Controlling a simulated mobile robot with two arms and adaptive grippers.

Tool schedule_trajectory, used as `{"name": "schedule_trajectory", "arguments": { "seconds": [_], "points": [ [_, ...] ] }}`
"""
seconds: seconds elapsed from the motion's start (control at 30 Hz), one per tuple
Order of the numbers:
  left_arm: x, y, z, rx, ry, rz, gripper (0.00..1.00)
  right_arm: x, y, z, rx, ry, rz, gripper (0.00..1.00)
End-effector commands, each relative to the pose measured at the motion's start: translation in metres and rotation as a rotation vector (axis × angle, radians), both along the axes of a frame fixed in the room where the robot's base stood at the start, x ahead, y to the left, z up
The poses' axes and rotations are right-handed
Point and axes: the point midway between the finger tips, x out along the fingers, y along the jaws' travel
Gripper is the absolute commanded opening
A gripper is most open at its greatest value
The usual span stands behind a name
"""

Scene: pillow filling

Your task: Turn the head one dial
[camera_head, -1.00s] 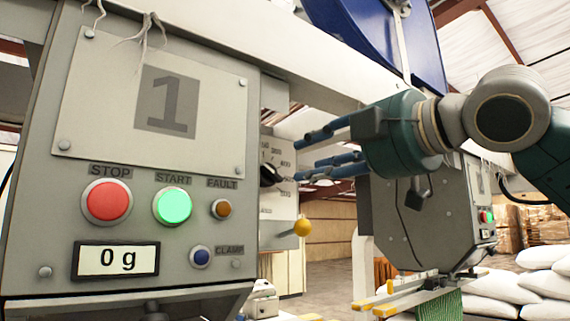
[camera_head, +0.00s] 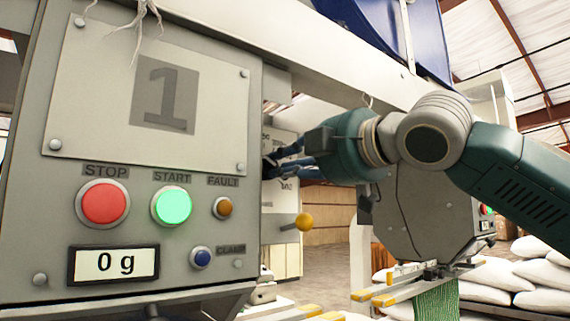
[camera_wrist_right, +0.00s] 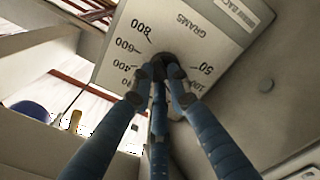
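The head one dial (camera_wrist_right: 163,59) is a dark round knob on a pale plate marked GRAMS, with numbers around it. In the head view the dial (camera_head: 268,167) is mostly hidden behind my fingers, on the side of the grey box marked 1 (camera_head: 100,85). My right gripper (camera_wrist_right: 163,74) has its blue fingers drawn together around the knob, with the tips appearing to touch it. It also shows in the head view (camera_head: 280,164), reaching in from the right. My left gripper is not in view.
The box front carries a red STOP button (camera_head: 103,203), a lit green START button (camera_head: 172,206) and a display (camera_head: 114,263) reading 0 g. A yellow ball-ended lever (camera_head: 304,221) sits just below my right gripper. A second grey box (camera_head: 425,215) stands behind my right arm.

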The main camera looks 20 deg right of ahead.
Motion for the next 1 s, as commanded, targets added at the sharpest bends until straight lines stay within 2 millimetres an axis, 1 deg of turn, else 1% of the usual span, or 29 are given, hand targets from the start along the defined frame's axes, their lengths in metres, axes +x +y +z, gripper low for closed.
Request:
{"name": "schedule_trajectory", "arguments": {
  "seconds": [0.27, 0.47, 0.73, 1.0],
  "points": [
    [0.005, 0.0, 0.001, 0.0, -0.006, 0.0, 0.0, 0.0, 0.001, -0.001, 0.01, 0.006, 0.002, 0.0],
    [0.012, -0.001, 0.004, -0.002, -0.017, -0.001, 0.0, 0.0, 0.001, -0.002, 0.055, 0.025, 0.004, 0.0],
    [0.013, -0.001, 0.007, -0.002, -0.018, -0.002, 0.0, 0.001, 0.002, -0.004, 0.177, 0.07, 0.006, 0.0],
    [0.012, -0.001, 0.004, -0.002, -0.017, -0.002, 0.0, 0.0, 0.001, -0.005, 0.343, 0.129, 0.004, 0.0]
  ]
}}
